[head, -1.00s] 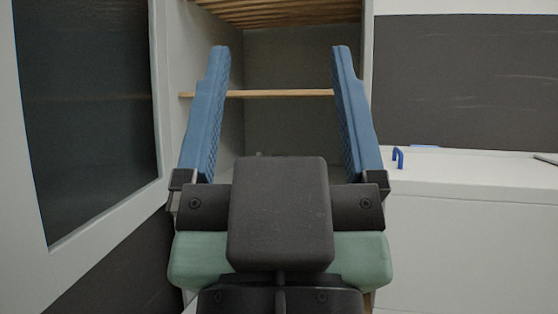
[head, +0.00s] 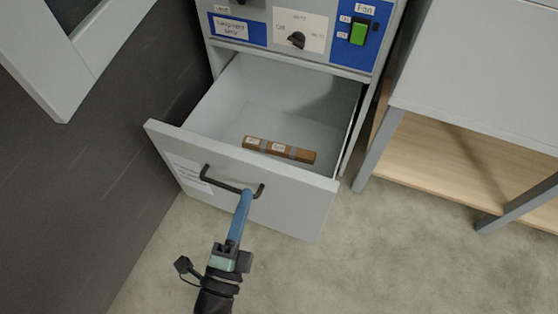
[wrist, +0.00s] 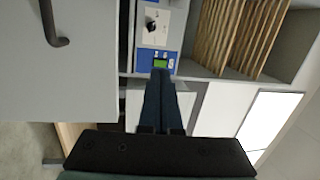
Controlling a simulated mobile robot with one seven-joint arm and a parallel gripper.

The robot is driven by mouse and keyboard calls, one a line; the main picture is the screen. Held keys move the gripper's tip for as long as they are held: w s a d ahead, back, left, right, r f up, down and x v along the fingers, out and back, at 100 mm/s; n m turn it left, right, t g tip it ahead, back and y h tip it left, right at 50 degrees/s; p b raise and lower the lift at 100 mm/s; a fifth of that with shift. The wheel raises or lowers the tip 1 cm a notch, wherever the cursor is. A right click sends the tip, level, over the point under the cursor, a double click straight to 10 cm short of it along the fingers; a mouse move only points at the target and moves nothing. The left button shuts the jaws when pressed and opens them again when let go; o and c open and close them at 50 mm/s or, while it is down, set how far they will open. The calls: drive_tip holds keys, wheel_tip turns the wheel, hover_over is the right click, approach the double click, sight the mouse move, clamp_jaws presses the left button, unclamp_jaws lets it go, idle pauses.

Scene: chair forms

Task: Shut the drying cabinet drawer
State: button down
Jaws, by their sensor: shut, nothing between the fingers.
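The drying cabinet drawer (head: 240,184) is pulled out well beyond the cabinet in the head view, with its white front facing my arm. A dark bar handle (head: 228,187) is on the front. The drawer front also fills the left of the wrist view (wrist: 90,85), with the handle (wrist: 52,28) near the top left. My gripper (head: 245,196) is shut and empty. Its blue fingertips overlap the handle's right end in the head view; I cannot tell whether they touch. In the wrist view the fingers (wrist: 160,78) lie together, right of the drawer front.
A brown labelled bar (head: 279,150) lies inside the drawer. The cabinet's control panel (head: 300,30) with a green fan switch is above it. A table with a wooden lower shelf (head: 450,155) stands at the right. A dark wall panel is at the left. Floor in front is clear.

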drive_tip(key=m+g+h, duration=0.1)
drive_tip(key=m+g, duration=0.1)
approach(286, 178)
drive_tip(key=b+x, duration=0.3)
drive_tip(key=x, duration=0.2)
drive_tip(key=shift+w, duration=0.35)
drive_tip(key=shift+w+d, duration=0.25)
drive_tip(key=shift+w, duration=0.3)
